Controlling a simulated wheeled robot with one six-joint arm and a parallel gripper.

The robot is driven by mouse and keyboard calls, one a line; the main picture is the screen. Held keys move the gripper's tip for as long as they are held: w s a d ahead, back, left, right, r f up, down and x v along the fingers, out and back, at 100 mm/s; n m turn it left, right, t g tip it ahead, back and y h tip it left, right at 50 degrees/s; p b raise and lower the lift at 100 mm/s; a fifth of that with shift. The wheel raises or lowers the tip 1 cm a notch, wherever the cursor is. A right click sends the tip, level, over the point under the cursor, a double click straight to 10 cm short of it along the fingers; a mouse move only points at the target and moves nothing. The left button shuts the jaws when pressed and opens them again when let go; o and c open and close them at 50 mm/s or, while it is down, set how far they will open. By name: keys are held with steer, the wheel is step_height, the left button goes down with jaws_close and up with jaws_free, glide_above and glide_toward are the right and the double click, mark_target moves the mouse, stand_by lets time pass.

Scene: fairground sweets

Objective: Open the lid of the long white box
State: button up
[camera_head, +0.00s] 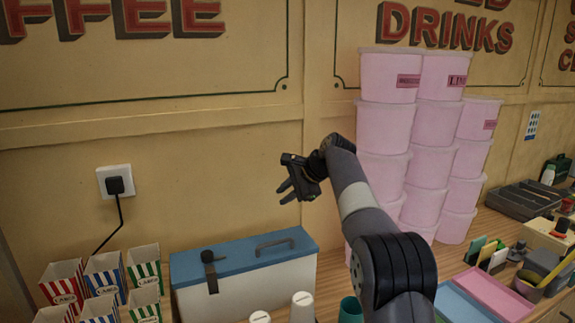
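The long white box (250,288) stands on the wooden counter near the wall, at the bottom centre-left. Its blue lid (235,256) is down and looks shut. A grey handle (275,245) sits on top of the lid, and a dark latch (210,270) hangs over its front edge at the left. My gripper (284,192) is in the air above the right part of the box, apart from it, pointing left. Its fingers look spread with nothing between them. The lower front of the box is partly hidden by white cups.
Striped popcorn cartons (103,285) stand left of the box. White cups (301,307) and a teal cup (350,310) stand in front. Tall stacks of pink tubs (440,130) rise at right behind my arm. A plugged-in cable (118,205) hangs on the wall.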

mark_target(274, 248)
steer(key=p+x, duration=0.2)
steer(key=x, duration=0.8)
steer(key=shift+w+a+f+p, duration=0.1)
steer(key=shift+a+f+p, duration=0.15)
steer(key=shift+p, duration=0.1)
steer(key=shift+s+d+t, duration=0.25)
steer(key=shift+s+t, duration=0.05)
steer(key=shift+s, duration=0.1)
steer(key=shift+s+d+f+n+t+y+b, duration=0.3)
steer(key=shift+s+f+t+y+b, duration=0.05)
steer(key=shift+s+t+y+b, duration=0.35)
steer(key=s+f+t+y+b, duration=0.1)
steer(key=b, duration=0.2)
steer(key=s+d+f+n+t+b, duration=0.1)
steer(key=b, duration=0.2)
steer(key=shift+s+f+t+y+b, duration=0.1)
steer(key=shift+s+t+y+b, duration=0.2)
steer(key=shift+s+y+b, duration=0.1)
steer(key=shift+s+d+f+t+b, duration=0.2)
steer(key=shift+s+t+b, duration=0.1)
steer(key=shift+b, duration=0.4)
steer(key=shift+s, duration=0.1)
steer(key=shift+r, duration=0.15)
